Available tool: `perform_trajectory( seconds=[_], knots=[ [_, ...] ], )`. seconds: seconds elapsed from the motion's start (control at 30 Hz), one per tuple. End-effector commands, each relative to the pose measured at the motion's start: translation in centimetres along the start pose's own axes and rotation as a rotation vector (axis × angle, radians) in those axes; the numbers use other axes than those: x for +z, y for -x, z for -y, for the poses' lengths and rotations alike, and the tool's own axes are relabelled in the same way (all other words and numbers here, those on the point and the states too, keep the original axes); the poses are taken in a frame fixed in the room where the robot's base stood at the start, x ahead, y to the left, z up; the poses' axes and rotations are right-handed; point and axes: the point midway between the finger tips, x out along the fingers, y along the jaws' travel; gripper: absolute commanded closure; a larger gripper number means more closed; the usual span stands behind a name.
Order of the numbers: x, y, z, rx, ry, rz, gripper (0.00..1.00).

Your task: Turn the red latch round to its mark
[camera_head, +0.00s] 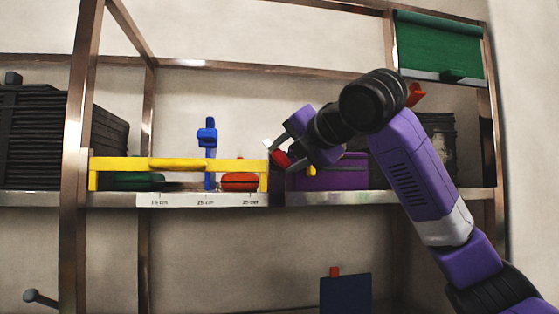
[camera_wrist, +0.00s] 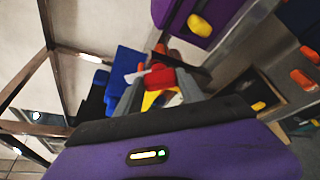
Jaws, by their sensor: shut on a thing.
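The red latch (camera_head: 281,159) shows as a small tilted red piece at the left end of the purple box (camera_head: 330,172) on the shelf. My gripper (camera_head: 285,150) reaches it from the upper right and is shut on it. In the wrist view, red (camera_wrist: 160,77) shows between the two grey fingers, with yellow just below it. A small white piece (camera_head: 268,145) stands beside the latch; I cannot tell if it is the mark. The fingers hide part of the latch, so its exact angle is unclear.
A yellow rail (camera_head: 180,163) stands left of the latch, with a blue upright (camera_head: 207,140) behind it and a red-orange rounded piece (camera_head: 239,182) below. Dark stacked panels (camera_head: 35,135) fill the far left. A metal post (camera_head: 80,120) rises nearby. A green panel (camera_head: 440,48) hangs upper right.

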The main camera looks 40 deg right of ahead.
Motion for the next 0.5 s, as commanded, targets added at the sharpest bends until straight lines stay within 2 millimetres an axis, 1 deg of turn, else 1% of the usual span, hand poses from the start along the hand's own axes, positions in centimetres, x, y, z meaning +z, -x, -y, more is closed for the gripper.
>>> perform_trajectory(
  seconds=[0.1,0.3,0.5],
  knots=[
    [-0.37,-0.16,0.53,0.036,-0.091,-0.004,1.00],
    [-0.28,-0.08,0.46,0.104,-0.251,-0.003,1.00],
    [-0.12,-0.03,0.32,0.110,-0.270,-0.002,1.00]
  ],
)
